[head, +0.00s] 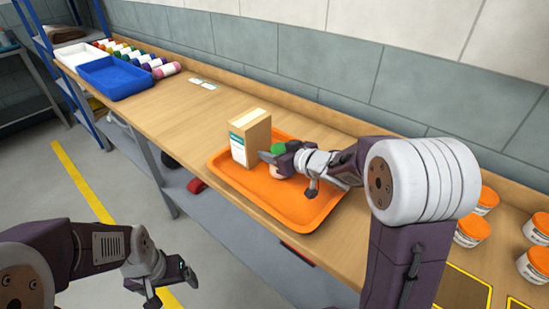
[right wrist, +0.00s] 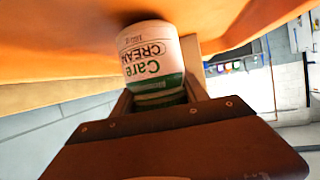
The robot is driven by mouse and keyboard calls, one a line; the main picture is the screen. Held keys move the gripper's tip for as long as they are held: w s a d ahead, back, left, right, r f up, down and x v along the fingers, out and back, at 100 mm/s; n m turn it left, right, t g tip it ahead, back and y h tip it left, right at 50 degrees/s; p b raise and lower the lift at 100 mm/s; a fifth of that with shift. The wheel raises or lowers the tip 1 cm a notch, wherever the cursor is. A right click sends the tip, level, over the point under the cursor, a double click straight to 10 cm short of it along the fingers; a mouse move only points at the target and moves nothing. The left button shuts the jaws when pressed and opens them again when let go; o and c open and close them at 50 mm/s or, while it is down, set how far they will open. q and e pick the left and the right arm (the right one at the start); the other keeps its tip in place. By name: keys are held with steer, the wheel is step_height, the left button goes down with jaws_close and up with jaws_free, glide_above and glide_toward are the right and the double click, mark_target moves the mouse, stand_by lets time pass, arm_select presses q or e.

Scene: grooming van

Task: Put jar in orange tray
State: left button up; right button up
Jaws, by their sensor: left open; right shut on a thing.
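A white jar (head: 275,172) with a green lid, labelled "Care CREAM", is in my right gripper (head: 274,158), over the orange tray (head: 309,212). In the right wrist view the jar (right wrist: 151,58) is between the two fingers, its lid end toward the gripper. Its base is at or very near the tray floor; I cannot tell if it touches. The gripper partly hides the jar in the head view. My left gripper (head: 172,288) is open and empty, low in front of the bench.
A cardboard box (head: 250,138) stands in the tray, just left of the jar. Several orange-lidded jars (head: 472,230) stand at the right. A blue tray (head: 115,78), a white tray (head: 78,55) and several coloured rolls (head: 150,64) sit at the far left. The bench between is mostly clear.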

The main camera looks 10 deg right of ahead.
arm_select(q)
steer(key=shift+f, duration=0.2)
arm_select(e)
steer(key=shift+w+f, duration=0.1)
steer(key=shift+f, duration=0.2)
steer(key=shift+f, duration=0.15)
steer(key=o, duration=1.6)
arm_select(q)
steer(key=shift+f, duration=0.1)
